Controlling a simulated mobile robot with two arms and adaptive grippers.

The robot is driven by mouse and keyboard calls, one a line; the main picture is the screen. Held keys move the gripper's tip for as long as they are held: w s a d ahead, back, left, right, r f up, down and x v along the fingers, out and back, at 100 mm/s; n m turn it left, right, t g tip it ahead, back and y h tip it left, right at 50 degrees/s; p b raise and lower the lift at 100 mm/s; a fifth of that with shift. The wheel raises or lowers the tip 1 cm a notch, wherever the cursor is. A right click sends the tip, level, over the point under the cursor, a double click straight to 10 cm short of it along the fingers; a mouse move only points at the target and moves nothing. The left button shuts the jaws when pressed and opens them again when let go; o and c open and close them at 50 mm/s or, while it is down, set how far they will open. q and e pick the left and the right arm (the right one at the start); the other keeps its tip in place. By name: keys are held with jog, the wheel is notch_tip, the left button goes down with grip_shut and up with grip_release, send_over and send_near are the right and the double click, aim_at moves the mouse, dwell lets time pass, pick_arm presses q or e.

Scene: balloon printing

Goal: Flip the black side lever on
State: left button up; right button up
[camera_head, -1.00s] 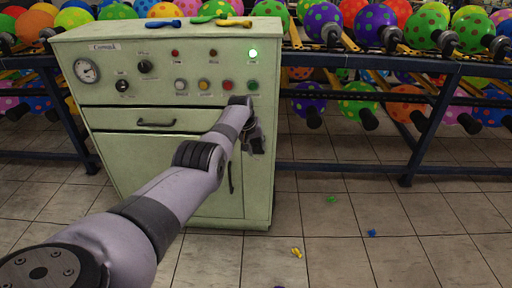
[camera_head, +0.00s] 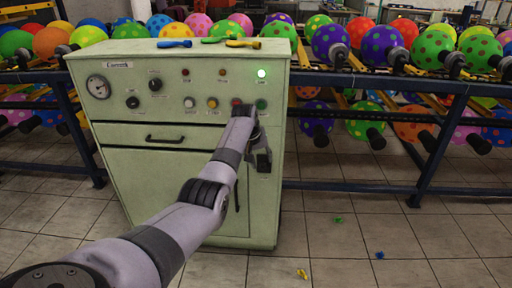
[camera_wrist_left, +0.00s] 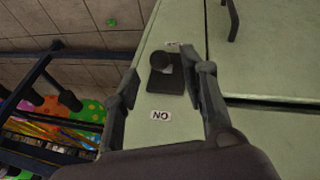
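The black lever (camera_wrist_left: 165,72) shows in the left wrist view as a dark plate with a round knob on a pale green surface of the machine. An upside-down "ON" label (camera_wrist_left: 160,115) is below it in that picture, and a partly hidden label is above it. My left gripper (camera_wrist_left: 166,82) is open, with one finger on each side of the lever; contact cannot be made out. In the head view my left gripper (camera_head: 262,160) is at the right part of the green machine's front (camera_head: 180,180), and the lever cannot be made out there. My right gripper is not in view.
The machine's front has a gauge (camera_head: 99,86), knobs, buttons and a lit green lamp (camera_head: 262,73). Uninflated balloons (camera_head: 243,43) lie on top. Racks of dotted balloons (camera_head: 381,46) stand behind. Small scraps (camera_head: 302,273) lie on the otherwise clear floor at the right.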

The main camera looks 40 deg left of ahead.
pick_arm(q)
jog(key=v, duration=0.7)
jog(key=shift+r, duration=0.2)
jog(key=shift+s, duration=0.15)
